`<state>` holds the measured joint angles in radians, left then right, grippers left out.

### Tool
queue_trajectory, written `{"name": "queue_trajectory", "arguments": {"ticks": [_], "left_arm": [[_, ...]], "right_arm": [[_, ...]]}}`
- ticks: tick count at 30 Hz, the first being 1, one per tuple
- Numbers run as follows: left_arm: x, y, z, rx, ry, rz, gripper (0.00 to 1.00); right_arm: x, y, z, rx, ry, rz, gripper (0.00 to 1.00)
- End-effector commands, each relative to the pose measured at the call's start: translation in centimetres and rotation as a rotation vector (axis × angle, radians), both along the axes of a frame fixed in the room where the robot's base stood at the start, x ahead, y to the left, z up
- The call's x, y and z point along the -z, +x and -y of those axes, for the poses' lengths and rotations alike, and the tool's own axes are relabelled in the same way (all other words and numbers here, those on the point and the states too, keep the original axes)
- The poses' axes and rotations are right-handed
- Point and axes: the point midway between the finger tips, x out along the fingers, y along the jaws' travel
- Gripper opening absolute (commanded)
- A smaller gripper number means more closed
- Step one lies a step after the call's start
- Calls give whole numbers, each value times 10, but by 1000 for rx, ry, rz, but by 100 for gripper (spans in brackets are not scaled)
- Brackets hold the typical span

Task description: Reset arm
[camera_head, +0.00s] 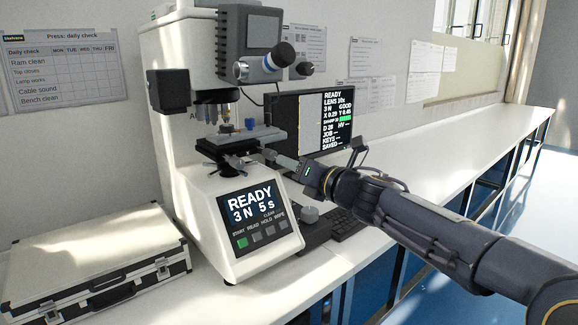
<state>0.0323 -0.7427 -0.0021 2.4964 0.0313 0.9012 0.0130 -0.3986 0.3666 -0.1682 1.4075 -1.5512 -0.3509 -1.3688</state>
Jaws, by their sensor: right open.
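My right arm comes in from the lower right, and its gripper (270,156) is at the stage (238,143) of the white hardness tester (187,130). The gripper is open, with its fingertips close to the stage's right side; I cannot tell whether they touch it. The tester's front panel (257,208) reads READY, 3 N, 5 s, with a green button at its lower left. The objective turret (214,105) hangs above the stage. My left gripper is out of view.
A monitor (335,118) showing READY stands behind my arm, with a dark keyboard (349,226) partly hidden below it. A closed silver case (92,265) lies at the left. The white bench (440,150) is clear toward the far right. Paper sheets hang on the wall.

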Motion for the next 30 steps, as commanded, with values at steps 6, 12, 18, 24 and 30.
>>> {"name": "queue_trajectory", "arguments": {"ticks": [6,12,18,24,30], "left_arm": [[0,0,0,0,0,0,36],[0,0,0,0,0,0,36],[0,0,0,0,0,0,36],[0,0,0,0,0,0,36],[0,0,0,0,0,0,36]], "right_arm": [[4,-29,96,266,433,-267,44],[70,-119,196,653,1154,-693,44],[159,-234,217,1001,1785,-1057,44],[218,-319,193,1257,2176,-1294,44],[256,-381,161,-1416,-2349,1411,44]]}}
